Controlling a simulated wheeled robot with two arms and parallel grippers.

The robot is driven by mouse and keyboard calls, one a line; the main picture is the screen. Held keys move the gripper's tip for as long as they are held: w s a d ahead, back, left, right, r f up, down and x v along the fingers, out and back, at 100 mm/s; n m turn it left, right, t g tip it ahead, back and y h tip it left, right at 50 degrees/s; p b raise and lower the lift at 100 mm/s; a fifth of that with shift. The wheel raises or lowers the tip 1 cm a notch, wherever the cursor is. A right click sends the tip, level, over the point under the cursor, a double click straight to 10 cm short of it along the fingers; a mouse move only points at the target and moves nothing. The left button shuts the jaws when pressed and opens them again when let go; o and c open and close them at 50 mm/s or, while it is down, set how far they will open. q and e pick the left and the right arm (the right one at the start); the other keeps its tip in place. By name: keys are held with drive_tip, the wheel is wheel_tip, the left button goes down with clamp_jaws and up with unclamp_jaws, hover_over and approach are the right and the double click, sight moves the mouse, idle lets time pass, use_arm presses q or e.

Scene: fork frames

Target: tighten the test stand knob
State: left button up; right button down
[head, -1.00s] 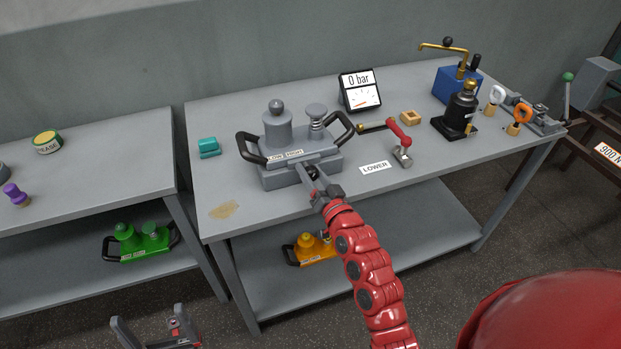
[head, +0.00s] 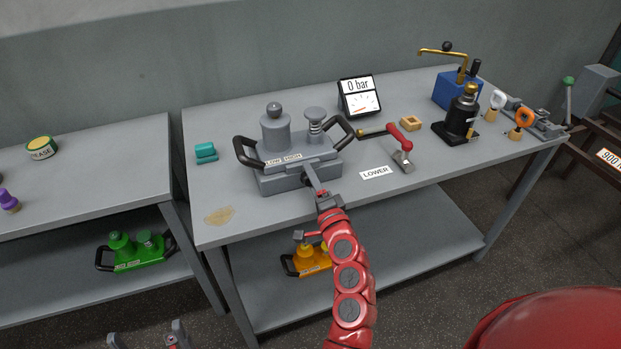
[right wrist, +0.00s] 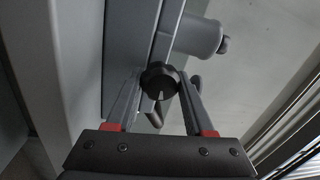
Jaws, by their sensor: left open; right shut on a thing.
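The grey test stand (head: 300,176), with two black side handles and a LOW/HIGH label, stands on the middle bench. My right gripper (head: 311,178) reaches its front face. In the right wrist view the dark round knob (right wrist: 160,82) sits between the two fingertips of my right gripper (right wrist: 161,88), which is shut on it. The knob has a pale pointer line and is still at the stand's front. In the head view the gripper hides the knob. My left gripper (head: 147,338) is open and empty at the bottom edge, low over the floor, partly out of frame.
Behind the stand is a gauge display (head: 359,95) reading 0 bar. A teal block (head: 206,152) lies left.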

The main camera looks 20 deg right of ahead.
drive_tip(key=shift+f+m, duration=0.2)
drive_tip(key=shift+m, duration=1.2)
drive_tip(key=shift+h, duration=0.3)
drive_tip(key=shift+c, duration=1.4)
unclamp_jaws()
drive_tip(key=shift+s, duration=0.1)
drive_tip(key=s+f+p, duration=0.1)
drive_tip(key=s+f, duration=0.1)
drive_tip(key=s, duration=1.5)
drive_tip(key=shift+s+d, duration=0.15)
drive_tip(key=shift+d, duration=0.1)
